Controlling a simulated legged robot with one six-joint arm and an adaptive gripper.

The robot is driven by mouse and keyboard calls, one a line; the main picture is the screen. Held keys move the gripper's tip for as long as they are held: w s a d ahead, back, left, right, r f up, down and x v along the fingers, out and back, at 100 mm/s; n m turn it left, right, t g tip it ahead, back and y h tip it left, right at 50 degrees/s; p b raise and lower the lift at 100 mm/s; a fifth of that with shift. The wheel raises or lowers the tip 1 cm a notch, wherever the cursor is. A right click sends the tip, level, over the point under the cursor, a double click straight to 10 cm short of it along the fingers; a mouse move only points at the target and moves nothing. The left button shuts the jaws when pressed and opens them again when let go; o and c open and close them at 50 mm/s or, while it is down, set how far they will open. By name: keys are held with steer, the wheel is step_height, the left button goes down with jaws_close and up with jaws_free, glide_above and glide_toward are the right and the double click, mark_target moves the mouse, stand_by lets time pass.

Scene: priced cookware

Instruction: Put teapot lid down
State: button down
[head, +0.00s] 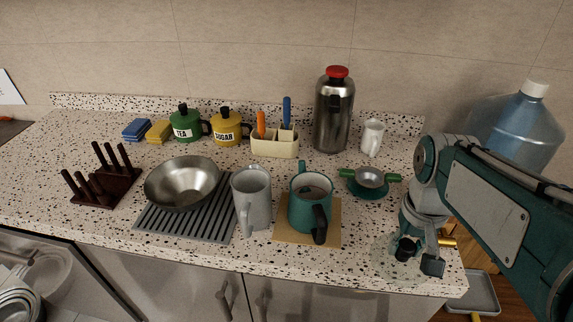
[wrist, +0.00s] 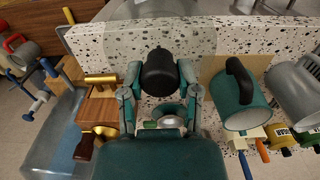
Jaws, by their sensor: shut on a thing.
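My gripper (head: 419,257) is at the right front of the counter, shut on the black knob (wrist: 160,70) of the teapot lid. The lid looks like a clear glass disc (head: 392,266), and its faint rim shows beyond the knob in the wrist view. I cannot tell whether it touches the counter. The teal teapot (head: 310,208) with a black handle stands upright on a tan square mat (head: 283,234), left of my gripper. Its top is uncovered. In the wrist view the teapot (wrist: 236,105) is to the right of my gripper.
A small metal pan with green handles (head: 370,178) sits behind my gripper. A grey mug (head: 252,200) and metal bowl (head: 182,185) stand left of the teapot. A steel flask (head: 333,115) stands at the back. The counter's front edge is close to my gripper.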

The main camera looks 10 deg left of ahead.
steer(key=shift+a, duration=0.15)
steer(key=w+f, duration=0.3)
steer(key=w, duration=0.1)
steer(key=w+f, duration=0.3)
steer(key=w, duration=0.2)
steer(key=w+f, duration=0.3)
steer(key=w, duration=0.1)
steer(key=shift+w+d+f, duration=0.3)
steer(key=shift+w, duration=0.05)
steer(key=shift+w+f, duration=0.1)
steer(key=shift+f, duration=1.6)
steer(key=shift+f, duration=0.1)
steer(key=shift+c, duration=1.6)
jaws_free()
